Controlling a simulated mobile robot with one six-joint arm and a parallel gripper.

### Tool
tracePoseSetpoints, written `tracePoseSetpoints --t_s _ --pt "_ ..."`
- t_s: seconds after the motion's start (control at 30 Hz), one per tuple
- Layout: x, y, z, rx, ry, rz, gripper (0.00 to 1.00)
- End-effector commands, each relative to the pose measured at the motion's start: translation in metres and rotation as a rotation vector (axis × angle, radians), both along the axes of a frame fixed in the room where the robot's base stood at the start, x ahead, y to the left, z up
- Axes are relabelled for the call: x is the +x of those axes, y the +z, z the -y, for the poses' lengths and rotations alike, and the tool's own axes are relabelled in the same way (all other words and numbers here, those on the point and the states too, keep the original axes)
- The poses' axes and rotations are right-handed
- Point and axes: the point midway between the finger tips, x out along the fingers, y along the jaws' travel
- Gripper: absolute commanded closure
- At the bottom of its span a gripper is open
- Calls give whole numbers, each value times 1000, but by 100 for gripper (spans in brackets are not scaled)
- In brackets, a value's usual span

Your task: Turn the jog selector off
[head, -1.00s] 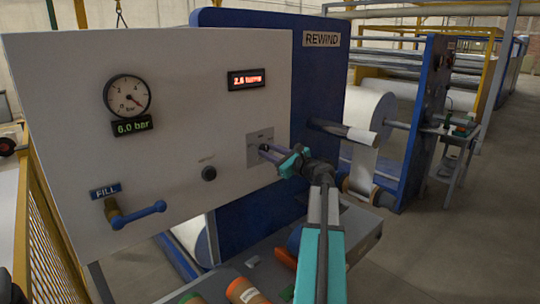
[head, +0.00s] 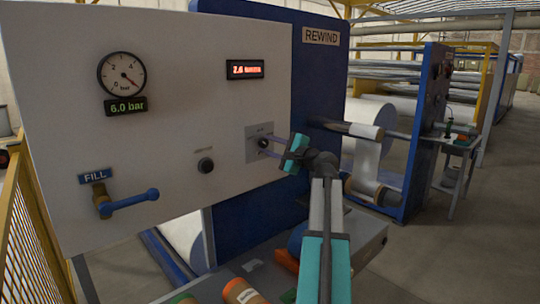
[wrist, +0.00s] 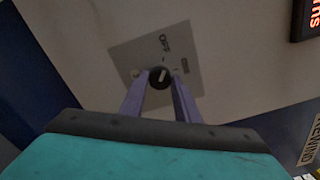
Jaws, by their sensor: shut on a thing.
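The jog selector (wrist: 160,77) is a small black round knob on a grey plate (wrist: 125,55) on the white panel. The plate also shows in the head view (head: 252,132). The knob's pale mark points roughly up in the wrist view, near the printed word OFF; its exact position is hard to tell. My gripper (wrist: 160,80) has its two purple fingers on either side of the knob, shut on it. In the head view my gripper (head: 264,147) reaches the plate from the right, its teal body standing steeply. The fingers partly hide the knob there.
On the same panel are a pressure gauge (head: 121,73), a red-lit display (head: 246,69), a black button (head: 205,165) and a blue-handled FILL valve (head: 128,202). Rollers (head: 240,292) lie below. Open floor is at the right.

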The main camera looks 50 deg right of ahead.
Motion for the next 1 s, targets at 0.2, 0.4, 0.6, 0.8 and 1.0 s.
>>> tracePoseSetpoints --t_s 0.2,0.4,0.6,0.8,1.0 --pt "0 -2 0 -120 0 -9 93" --pt "0 -1 0 -172 0 -12 93" --pt "0 0 0 -185 0 -14 93" --pt "0 0 0 -185 0 -14 93" --pt "0 0 0 -184 0 -14 52"
